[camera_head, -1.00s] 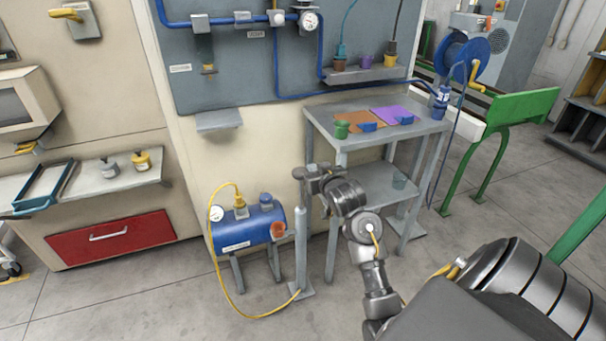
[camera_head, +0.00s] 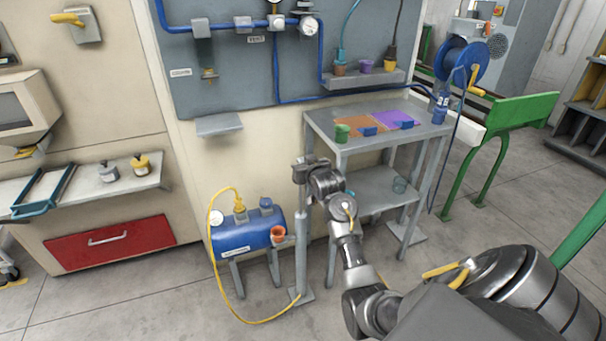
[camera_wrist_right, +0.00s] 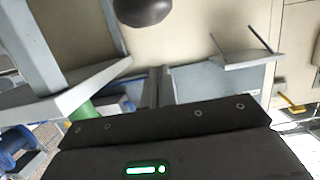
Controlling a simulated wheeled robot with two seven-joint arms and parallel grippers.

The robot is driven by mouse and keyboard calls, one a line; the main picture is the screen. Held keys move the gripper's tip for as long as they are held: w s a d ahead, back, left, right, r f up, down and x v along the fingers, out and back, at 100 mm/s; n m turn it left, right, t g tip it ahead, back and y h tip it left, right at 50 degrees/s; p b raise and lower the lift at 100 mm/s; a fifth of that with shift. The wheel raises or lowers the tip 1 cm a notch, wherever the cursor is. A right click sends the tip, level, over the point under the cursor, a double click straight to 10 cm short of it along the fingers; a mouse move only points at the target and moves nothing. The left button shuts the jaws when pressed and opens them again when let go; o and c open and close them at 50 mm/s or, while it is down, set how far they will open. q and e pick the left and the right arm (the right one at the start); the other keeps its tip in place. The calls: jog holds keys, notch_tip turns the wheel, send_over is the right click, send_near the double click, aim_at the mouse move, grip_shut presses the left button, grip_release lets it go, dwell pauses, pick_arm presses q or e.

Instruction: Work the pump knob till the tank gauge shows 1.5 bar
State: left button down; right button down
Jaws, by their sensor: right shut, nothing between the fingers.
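The blue tank (camera_head: 247,236) stands on legs in front of the wall, with a small round white gauge (camera_head: 216,217) at its left end; its reading is too small to tell. The slim grey upright pump (camera_head: 301,255) stands on a floor plate just right of the tank. My right gripper (camera_head: 298,170) is at the top of the pump, shut and empty. The knob is not clear in the head view. In the right wrist view the shut fingers (camera_wrist_right: 160,87) show below a dark rounded object (camera_wrist_right: 143,9), perhaps the knob. My left gripper is out of view.
A yellow hose (camera_head: 214,268) loops from the tank down to the pump's foot. A grey table (camera_head: 325,118) with coloured mats and cups stands close to my right arm. A red drawer (camera_head: 110,240) is at left. The floor in front is open.

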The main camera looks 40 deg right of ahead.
aim_at(301, 193)
notch_tip(301, 193, down, 3)
jog(key=shift+s+f, duration=0.1)
jog(key=shift+f, duration=0.05)
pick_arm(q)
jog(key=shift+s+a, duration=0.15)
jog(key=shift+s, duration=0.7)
pick_arm(e)
jog(key=shift+f, duration=0.3)
jog(key=shift+f, duration=0.1)
